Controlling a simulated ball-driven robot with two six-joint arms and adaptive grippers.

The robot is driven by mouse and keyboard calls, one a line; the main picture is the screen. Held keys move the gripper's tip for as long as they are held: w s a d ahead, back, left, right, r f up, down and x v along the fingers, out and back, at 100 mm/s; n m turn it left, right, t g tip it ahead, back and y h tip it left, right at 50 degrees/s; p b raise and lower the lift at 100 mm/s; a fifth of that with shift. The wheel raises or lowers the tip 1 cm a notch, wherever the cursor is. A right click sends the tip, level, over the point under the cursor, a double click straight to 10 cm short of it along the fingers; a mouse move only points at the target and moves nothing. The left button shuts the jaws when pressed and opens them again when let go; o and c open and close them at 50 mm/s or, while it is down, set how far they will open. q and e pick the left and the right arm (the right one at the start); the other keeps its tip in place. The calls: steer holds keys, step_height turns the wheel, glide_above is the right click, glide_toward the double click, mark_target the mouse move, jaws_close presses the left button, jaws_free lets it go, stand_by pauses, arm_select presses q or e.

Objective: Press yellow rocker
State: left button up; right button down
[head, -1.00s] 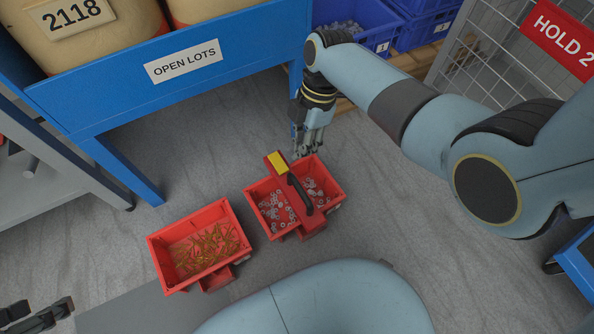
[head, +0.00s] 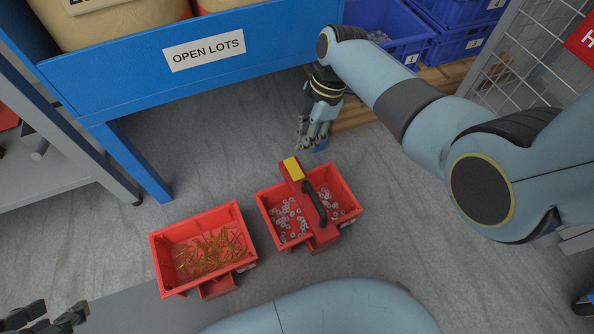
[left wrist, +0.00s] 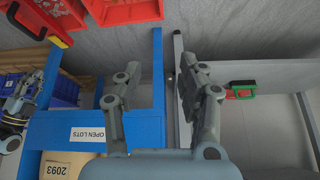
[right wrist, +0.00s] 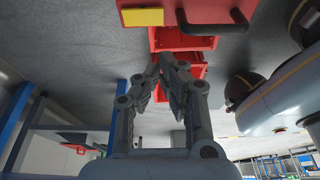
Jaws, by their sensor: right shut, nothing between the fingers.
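The yellow rocker (head: 293,169) is a small yellow block at the far end of a red carrier (head: 306,200) with a black handle (head: 314,203). It also shows in the right wrist view (right wrist: 142,17), at the top. I cannot tell whether it is pressed. My right gripper (head: 311,147) points down just beyond the rocker, apart from it in the head view. Its fingers (right wrist: 164,72) are together and empty. My left gripper (head: 42,318) is at the bottom left, far from the rocker. Its fingers (left wrist: 150,88) are spread and empty.
A blue rack (head: 100,90) marked OPEN LOTS rises behind. Blue crates (head: 405,50) sit on a pallet (head: 365,108) at the back. Grey floor between rack and bins is clear.

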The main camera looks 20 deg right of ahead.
mark_target(294, 179)
steer(key=b+x, duration=0.3)
steer(key=x, duration=0.2)
steer(key=shift+s+f, duration=0.1)
steer(key=shift+f, duration=0.2)
arm_select(q)
step_height(294, 179, down, 5)
steer(key=t, duration=0.5)
arm_select(e)
steer(key=shift+a+f+b, duration=0.1)
steer(key=shift+f+b, duration=0.25)
steer(key=shift+a+f+b, duration=0.1)
steer(key=shift+f+b, duration=0.2)
steer(key=shift+f, duration=0.1)
steer(key=shift+a+f+b, duration=0.2)
steer(key=shift+f+b, duration=0.3)
steer(key=shift+f, duration=0.2)
steer(key=shift+f+b, duration=0.5)
steer(key=shift+f, duration=0.15)
step_height(294, 179, down, 2)
steer(key=shift+b, duration=0.85)
arm_select(q)
steer(key=w+d+r+m+t+h, duration=0.1)
steer(key=w+r+t, duration=0.4)
steer(key=r, duration=0.6)
steer(key=w+d+r+m+t+h, duration=0.1)
steer(key=w+r+t, duration=0.4)
steer(key=r, duration=0.6)
steer(key=shift+d+m+t+h, duration=0.4)
steer(key=shift+d+t+h, duration=0.1)
steer(key=shift+t+h, duration=0.35)
